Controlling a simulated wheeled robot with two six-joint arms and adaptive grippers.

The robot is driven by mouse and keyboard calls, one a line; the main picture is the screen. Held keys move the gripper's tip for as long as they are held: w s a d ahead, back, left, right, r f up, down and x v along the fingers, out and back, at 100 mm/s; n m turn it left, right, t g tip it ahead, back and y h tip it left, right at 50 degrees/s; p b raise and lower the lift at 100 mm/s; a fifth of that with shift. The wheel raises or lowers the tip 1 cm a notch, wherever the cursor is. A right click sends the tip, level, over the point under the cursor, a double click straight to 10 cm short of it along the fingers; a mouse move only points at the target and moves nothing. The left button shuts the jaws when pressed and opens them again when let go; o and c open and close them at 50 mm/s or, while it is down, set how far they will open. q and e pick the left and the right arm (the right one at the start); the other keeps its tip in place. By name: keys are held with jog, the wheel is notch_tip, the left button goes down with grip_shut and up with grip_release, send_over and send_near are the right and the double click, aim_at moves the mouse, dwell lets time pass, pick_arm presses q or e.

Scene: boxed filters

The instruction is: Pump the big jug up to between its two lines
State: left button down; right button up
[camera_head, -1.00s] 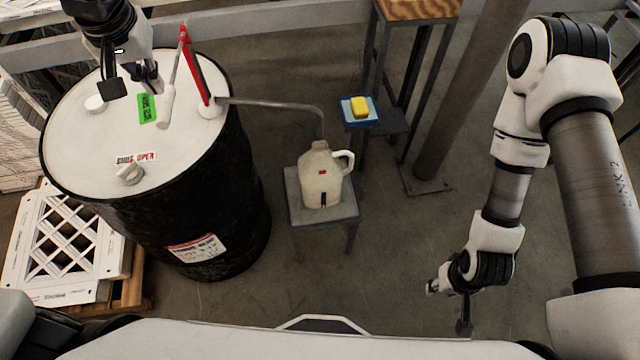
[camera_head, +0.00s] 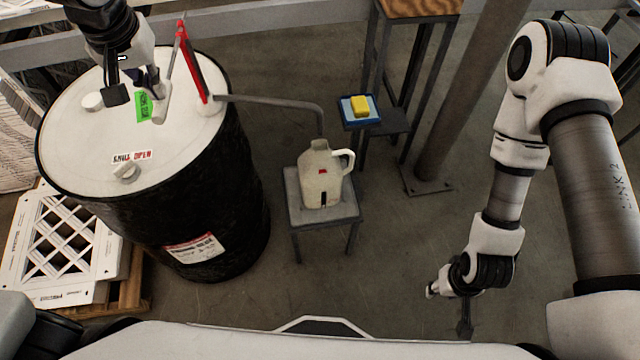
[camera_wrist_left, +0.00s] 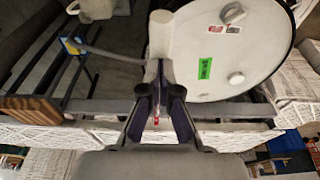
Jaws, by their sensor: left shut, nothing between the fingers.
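The big jug (camera_head: 321,178) stands upright on a small grey stand, with a red mark and a dark mark on its front. I cannot tell its liquid level. The red hand pump (camera_head: 192,65) rises from the drum (camera_head: 75,140), and its spout pipe (camera_head: 275,100) runs to the jug's mouth. The pump lever's white grip (camera_head: 161,108) hangs over the drum lid; it also shows in the left wrist view (camera_wrist_left: 161,35). My left gripper (camera_head: 157,86) is shut and empty, right at the grip's upper end; contact is unclear. My right gripper (camera_head: 448,308) hangs low at right, far from the jug.
A valve knob (camera_head: 125,172) sits on the lid by a SHUT/OPEN label, beside a white cap (camera_head: 92,101) and a green label (camera_head: 145,107). A yellow sponge (camera_head: 360,105) lies on a blue tray behind the jug. A pillar (camera_head: 465,90) stands right; floor between is clear.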

aim_at(163, 105)
pick_arm(q)
jog(key=shift+b+x, duration=0.65)
jog(key=shift+x, duration=0.3)
jog(key=shift+s+d+f, duration=0.1)
jog(key=shift+s+f, duration=0.05)
jog(key=shift+s, duration=0.1)
jog(key=shift+b+x, duration=0.85)
jog(key=shift+x, duration=0.1)
jog(key=shift+s+f, duration=0.2)
jog(key=shift+s, duration=0.05)
jog(key=shift+f+b, duration=0.2)
jog(key=shift+b, duration=0.1)
jog(key=shift+b+x, duration=0.55)
jog(key=shift+x, duration=0.25)
jog(key=shift+s+d, duration=0.1)
jog(key=shift+s, duration=0.05)
jog(key=shift+s+b+x, duration=0.25)
jog(key=shift+b+x, duration=0.65)
jog(key=shift+x, duration=0.3)
